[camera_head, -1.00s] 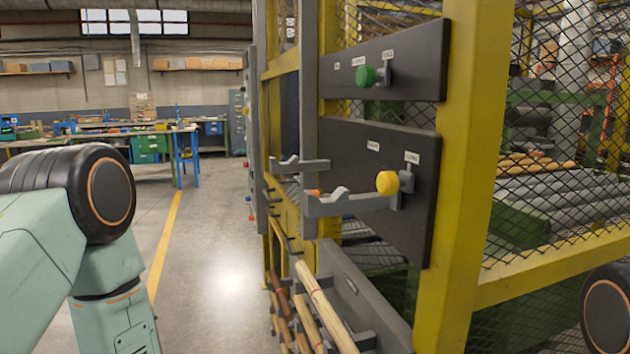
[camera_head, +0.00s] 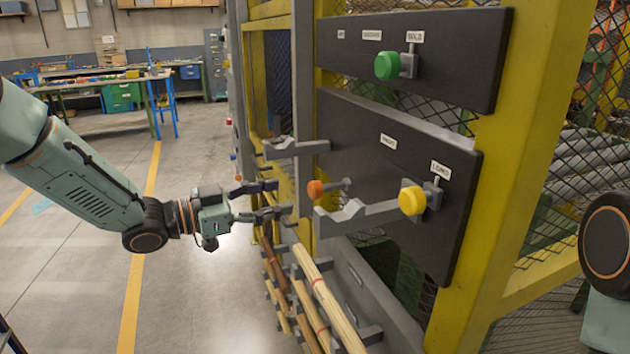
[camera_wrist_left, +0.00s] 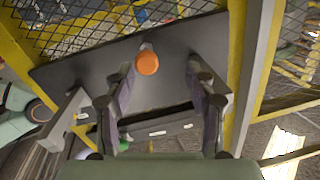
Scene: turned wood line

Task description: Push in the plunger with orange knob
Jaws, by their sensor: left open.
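The plunger with the orange knob (camera_head: 315,189) sticks out from the lower black panel (camera_head: 440,226), its rod showing to the right of the knob. In the left wrist view the orange knob (camera_wrist_left: 147,63) lies ahead, between and beyond the fingers. My left gripper (camera_head: 282,198) is open and empty, to the left of the knob and apart from it, pointing toward it. Its two fingers also show in the left wrist view (camera_wrist_left: 165,100). My right gripper is out of view.
A yellow knob (camera_head: 412,201) is on the same panel, a green knob (camera_head: 388,66) on the upper panel. Grey hooked brackets (camera_head: 350,215) jut out near the orange knob. Wooden rods (camera_head: 325,300) lean below. Yellow frame posts (camera_head: 535,150) stand right; the floor at left is clear.

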